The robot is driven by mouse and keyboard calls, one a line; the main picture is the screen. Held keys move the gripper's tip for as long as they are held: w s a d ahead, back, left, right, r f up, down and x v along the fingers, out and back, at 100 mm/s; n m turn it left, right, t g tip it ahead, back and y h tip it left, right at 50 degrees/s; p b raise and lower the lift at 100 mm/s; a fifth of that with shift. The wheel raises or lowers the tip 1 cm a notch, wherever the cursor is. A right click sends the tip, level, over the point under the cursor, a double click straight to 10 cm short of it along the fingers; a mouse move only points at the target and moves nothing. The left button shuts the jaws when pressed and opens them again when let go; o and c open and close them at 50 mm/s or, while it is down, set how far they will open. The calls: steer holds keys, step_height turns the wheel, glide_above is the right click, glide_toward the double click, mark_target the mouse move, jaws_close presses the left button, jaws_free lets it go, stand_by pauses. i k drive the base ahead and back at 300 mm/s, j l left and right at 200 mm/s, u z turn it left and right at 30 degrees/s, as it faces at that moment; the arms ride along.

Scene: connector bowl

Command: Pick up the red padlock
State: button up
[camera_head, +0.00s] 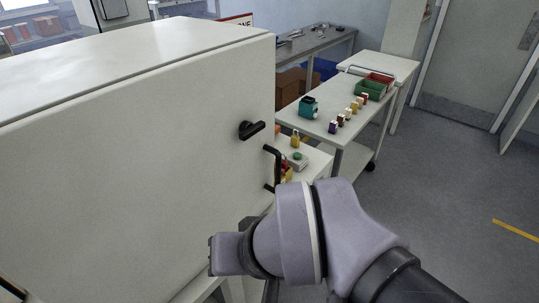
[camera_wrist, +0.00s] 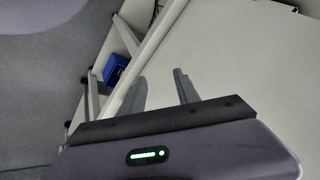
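I cannot make out a red padlock for certain in either view. In the head view, a small yellow padlock-like item (camera_head: 295,139) stands on a low white surface behind the cabinet's edge. Below it, a small red and yellow item (camera_head: 286,173) is partly hidden by the black handle and my arm; I cannot tell what it is. In the wrist view my gripper (camera_wrist: 159,76) has its two fingers apart with nothing between them, over a pale surface and its edge. My arm hides the fingers in the head view.
A large white cabinet (camera_head: 140,150) with a black latch (camera_head: 252,130) and handle (camera_head: 277,160) fills the left. Behind is a white cart (camera_head: 345,120) with a teal item (camera_head: 308,107), small coloured pieces and a green bin (camera_head: 370,89). Floor is clear at right. A blue box (camera_wrist: 115,69) shows in the wrist view.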

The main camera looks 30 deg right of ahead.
mark_target(284, 163)
steer(key=i+l, duration=0.2)
steer(key=l, duration=0.15)
steer(key=i+l, duration=0.2)
steer(key=l, duration=0.15)
steer(key=i+l, duration=0.15)
steer(key=l, duration=0.2)
steer(key=i+l, duration=0.2)
steer(key=l, duration=0.2)
steer(key=i+l, duration=0.2)
steer(key=l, duration=0.15)
steer(key=u, duration=0.05)
